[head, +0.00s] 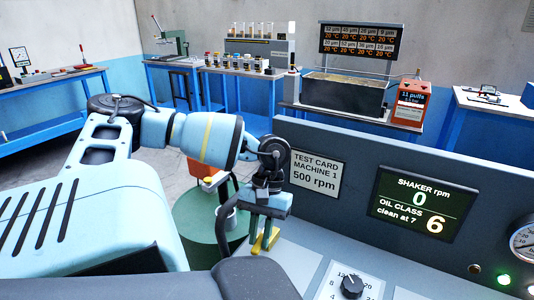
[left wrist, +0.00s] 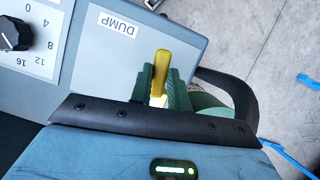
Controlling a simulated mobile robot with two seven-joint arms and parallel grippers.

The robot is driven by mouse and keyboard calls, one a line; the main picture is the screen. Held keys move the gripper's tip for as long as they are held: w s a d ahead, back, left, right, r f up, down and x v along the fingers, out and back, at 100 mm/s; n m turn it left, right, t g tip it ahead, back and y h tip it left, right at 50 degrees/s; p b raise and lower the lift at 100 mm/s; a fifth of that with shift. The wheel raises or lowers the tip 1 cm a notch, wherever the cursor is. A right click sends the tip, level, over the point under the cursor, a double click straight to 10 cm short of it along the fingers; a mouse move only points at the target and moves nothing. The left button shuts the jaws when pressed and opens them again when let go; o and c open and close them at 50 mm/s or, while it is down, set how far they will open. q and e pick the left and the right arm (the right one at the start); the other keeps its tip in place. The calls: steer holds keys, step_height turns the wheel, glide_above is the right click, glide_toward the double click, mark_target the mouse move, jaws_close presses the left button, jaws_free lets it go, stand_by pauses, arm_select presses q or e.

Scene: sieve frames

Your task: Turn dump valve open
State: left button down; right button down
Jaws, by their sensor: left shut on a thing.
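The dump valve's yellow lever (left wrist: 161,66) stands out from the grey panel beside a label reading DUMP (left wrist: 117,23) in the left wrist view. My left gripper (left wrist: 160,92) is shut on this lever, with its green fingers on both sides of it. In the head view my left gripper (head: 263,222) points down at the left end of the console, and a bit of the yellow lever (head: 265,241) shows below it. The lever's base is partly hidden by the fingers. My right gripper is in neither view.
The console carries a dial knob (head: 352,286), a display (head: 422,204) reading shaker 0 rpm and oil class 6, and a card (head: 315,174) reading 500 rpm. A green drum (head: 200,235) stands left of the console. Blue benches line the back wall.

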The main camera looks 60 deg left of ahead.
mark_target(262, 233)
arm_select(q)
steer(key=shift+s+a+m, duration=0.15)
steer(key=shift+a+m, duration=0.15)
steer(key=shift+m, duration=0.4)
steer(key=shift+a+m+y+b, duration=0.1)
steer(key=shift+m+y+b, duration=0.2)
steer(key=c, duration=1.3)
jaws_free()
steer(key=shift+s, duration=0.1)
steer(key=shift+r, duration=0.1)
steer(key=b+v, duration=0.2)
steer(key=v, duration=0.3)
steer(key=shift+b+v, duration=1.2)
steer(key=shift+v, duration=0.15)
